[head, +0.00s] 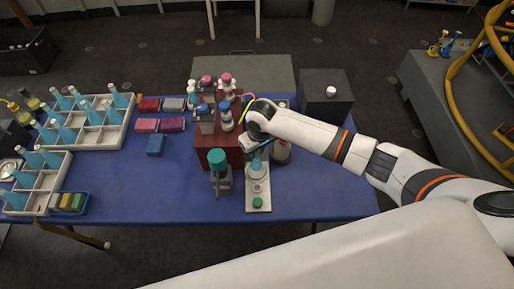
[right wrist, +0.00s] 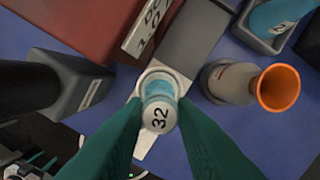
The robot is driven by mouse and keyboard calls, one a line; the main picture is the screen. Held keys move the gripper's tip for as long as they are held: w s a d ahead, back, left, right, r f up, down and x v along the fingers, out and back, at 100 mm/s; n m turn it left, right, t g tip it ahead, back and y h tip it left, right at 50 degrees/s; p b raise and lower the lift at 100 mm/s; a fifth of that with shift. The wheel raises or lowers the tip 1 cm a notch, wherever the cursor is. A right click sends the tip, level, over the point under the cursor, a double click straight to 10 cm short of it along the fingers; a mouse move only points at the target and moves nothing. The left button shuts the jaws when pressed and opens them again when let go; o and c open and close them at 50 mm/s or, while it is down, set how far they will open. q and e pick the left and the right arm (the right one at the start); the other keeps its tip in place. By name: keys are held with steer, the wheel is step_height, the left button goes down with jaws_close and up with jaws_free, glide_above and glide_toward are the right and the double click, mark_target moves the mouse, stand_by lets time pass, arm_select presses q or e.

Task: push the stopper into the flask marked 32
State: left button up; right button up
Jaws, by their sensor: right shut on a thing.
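A light-blue glass flask with a white label reading 32 (right wrist: 160,110) is between the teal fingers of my right gripper (right wrist: 160,128) in the right wrist view. The gripper is shut on it. A pale round cup rim shows around and behind the flask; I cannot tell whether the flask rests in it. In the head view the flask's blue glass (head: 257,163) shows just under my right gripper (head: 257,148), above a white device (head: 250,207) with a green button. I cannot make out a separate stopper for this flask. My left gripper is not in view.
A teal-topped grey unit (head: 218,172) stands close left of the device. An orange-rimmed flask (right wrist: 262,88) stands to its right. A dark red rack (head: 204,150) is behind. White trays with several blue flasks (head: 97,138) stand far left. The front table centre is clear.

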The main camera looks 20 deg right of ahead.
steer(key=shift+f, duration=0.15)
steer(key=shift+f, duration=0.3)
stand_by(0.4)
steer(key=o, duration=1.5)
steer(key=shift+r, duration=0.1)
step_height(320, 180, up, 5)
steer(key=p, duration=0.6)
steer(key=shift+r, duration=0.2)
